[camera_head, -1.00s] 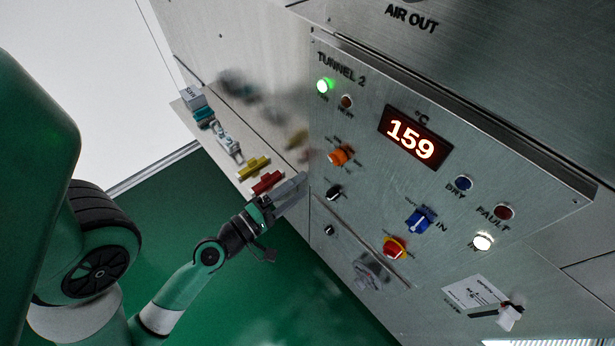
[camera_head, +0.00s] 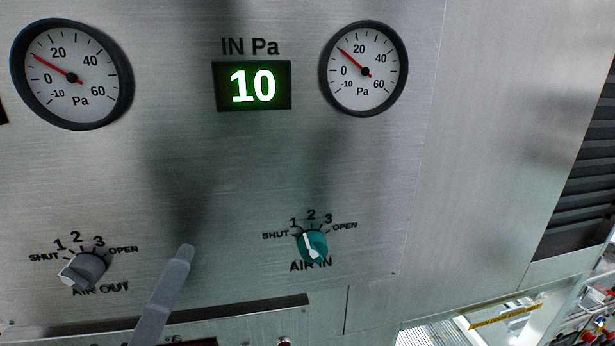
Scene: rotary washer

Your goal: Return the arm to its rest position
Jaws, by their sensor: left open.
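My left gripper (camera_head: 165,290) reaches up from the bottom edge in the head view. One grey finger shows clearly, in front of the steel panel, between the AIR OUT knob and the AIR IN knob. The rest of the gripper and its arm lie below the frame. It is open, and nothing shows at the fingertip. I cannot tell whether the finger touches the panel. My right gripper is not in view.
The panel carries a grey AIR OUT knob (camera_head: 83,270), a teal AIR IN knob (camera_head: 312,246), a left gauge (camera_head: 72,75), a right gauge (camera_head: 363,68) and a green display (camera_head: 252,86) reading 10. A dark louvre (camera_head: 580,180) is at far right.

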